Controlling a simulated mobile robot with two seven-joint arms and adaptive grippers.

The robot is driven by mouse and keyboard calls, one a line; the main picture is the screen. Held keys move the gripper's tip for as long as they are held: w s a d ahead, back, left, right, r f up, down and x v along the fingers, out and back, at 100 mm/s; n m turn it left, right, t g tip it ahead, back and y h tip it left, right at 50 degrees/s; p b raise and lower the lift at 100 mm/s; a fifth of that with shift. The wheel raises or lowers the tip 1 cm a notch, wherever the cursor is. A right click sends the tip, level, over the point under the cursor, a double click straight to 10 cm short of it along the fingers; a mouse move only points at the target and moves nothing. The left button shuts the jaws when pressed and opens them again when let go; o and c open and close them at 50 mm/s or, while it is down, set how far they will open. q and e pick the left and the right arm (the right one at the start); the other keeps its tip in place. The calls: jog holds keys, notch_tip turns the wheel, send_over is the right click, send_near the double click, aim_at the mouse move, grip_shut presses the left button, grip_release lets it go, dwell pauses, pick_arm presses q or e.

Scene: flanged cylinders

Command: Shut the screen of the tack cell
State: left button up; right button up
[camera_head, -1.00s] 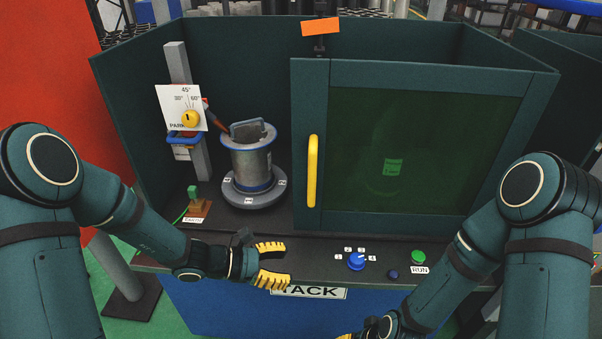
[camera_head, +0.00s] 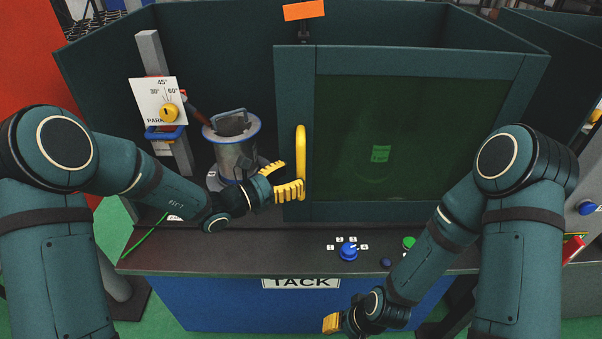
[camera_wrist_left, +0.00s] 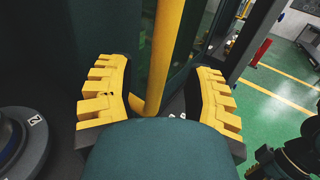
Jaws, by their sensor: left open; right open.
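The tack cell's screen (camera_head: 398,70) is a dark green framed panel with a tinted window, covering the right part of the cell front. The left part is open. Its yellow upright handle (camera_head: 300,150) is on the screen's left edge. My left gripper (camera_head: 284,180) is open at the handle's lower end. In the left wrist view the handle (camera_wrist_left: 163,60) stands between the two yellow fingers (camera_wrist_left: 165,98), with gaps visible on both sides. My right gripper (camera_head: 338,322) is open and empty, low in front of the cell; its fingers are partly hidden.
A flanged cylinder (camera_head: 236,158) stands in the open left part, behind my left gripper. An angle dial plate (camera_head: 150,101) hangs on a grey post (camera_head: 150,55). A blue knob (camera_head: 348,252) and a green button (camera_head: 409,242) sit on the front ledge.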

aim_at(301, 172)
pick_arm(q)
jog(key=shift+x, duration=1.7)
pick_arm(e)
jog(key=shift+f, duration=0.1)
